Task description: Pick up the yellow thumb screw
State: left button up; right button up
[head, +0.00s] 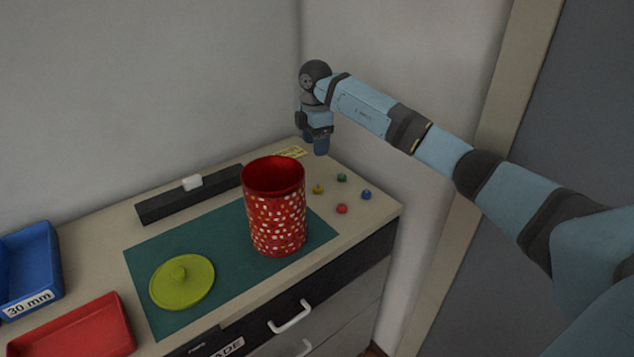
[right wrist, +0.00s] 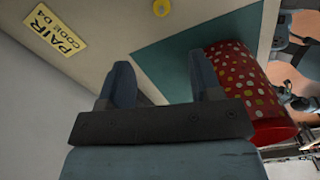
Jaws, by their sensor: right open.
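The yellow thumb screw (head: 318,188) lies on the cabinet top, just right of the red spotted canister (head: 277,222). In the right wrist view the yellow thumb screw (right wrist: 162,7) shows at the top edge, partly cut off, beyond the fingertips. My right gripper (head: 317,148) points down above the back right part of the top, behind the screw and apart from it. In the right wrist view its two fingers (right wrist: 162,80) are spread with nothing between them. My left gripper is not in view.
Green (head: 341,178), blue (head: 366,195) and red (head: 342,208) screws lie close by. The open canister stands on a teal mat (head: 150,260) with a lime lid (head: 182,283). A yellow label (right wrist: 55,33) lies near the wall. Blue (head: 30,262) and red (head: 75,332) trays stand left.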

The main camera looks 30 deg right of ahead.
send_over(318, 184)
jog(key=f, duration=0.8)
jog(key=shift+w+a, duration=0.2)
jog(key=shift+d+f+p, duration=0.15)
jog(key=shift+f+p, duration=0.05)
jog(key=shift+f, duration=1.25)
jog(key=shift+d+f+p, duration=0.1)
jog(key=shift+f+p, duration=0.05)
jog(key=shift+f, duration=1.25)
jog(key=shift+s, duration=0.1)
jog(key=c, duration=1)
